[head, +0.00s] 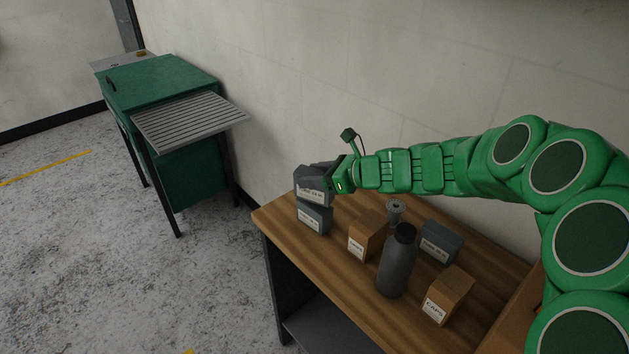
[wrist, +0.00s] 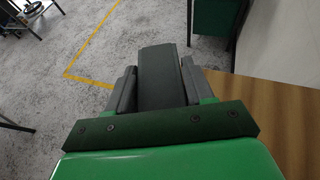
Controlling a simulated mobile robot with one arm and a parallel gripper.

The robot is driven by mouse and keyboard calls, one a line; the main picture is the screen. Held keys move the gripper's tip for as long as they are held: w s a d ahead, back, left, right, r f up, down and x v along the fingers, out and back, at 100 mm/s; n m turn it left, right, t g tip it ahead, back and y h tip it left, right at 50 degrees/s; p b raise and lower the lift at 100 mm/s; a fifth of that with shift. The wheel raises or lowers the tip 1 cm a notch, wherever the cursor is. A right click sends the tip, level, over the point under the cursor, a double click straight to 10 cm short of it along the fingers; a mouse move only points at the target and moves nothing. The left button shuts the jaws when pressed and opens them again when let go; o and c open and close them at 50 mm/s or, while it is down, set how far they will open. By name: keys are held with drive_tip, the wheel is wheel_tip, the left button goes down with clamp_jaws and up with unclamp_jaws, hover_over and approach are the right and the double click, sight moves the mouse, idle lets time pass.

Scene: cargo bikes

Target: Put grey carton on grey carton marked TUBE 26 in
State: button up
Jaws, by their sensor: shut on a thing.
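My gripper (head: 330,177) is shut on a grey carton (head: 311,184) at the left end of the wooden bench. In the wrist view the held carton (wrist: 160,76) sits between the two dark fingers. A second grey carton (head: 314,219) with a white label stands on the bench directly below the held one. The held carton looks level and on or just above its top; I cannot tell if they touch. A third grey carton (head: 441,241) stands farther right on the bench. The labels are too small to read surely.
On the wooden bench (head: 285,226) stand two brown cartons (head: 367,237) (head: 449,293), a dark bottle (head: 396,268) and a small metal spool (head: 395,210). A wall runs behind. A green cabinet (head: 165,82) with a slatted shelf (head: 190,121) stands at left. The floor between is clear.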

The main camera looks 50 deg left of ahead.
drive_tip(key=shift+f, duration=0.8)
drive_tip(key=shift+f, duration=0.1)
drive_tip(key=o, duration=1.1)
drive_tip(key=shift+o, duration=0.2)
drive_tip(key=v, duration=1.2)
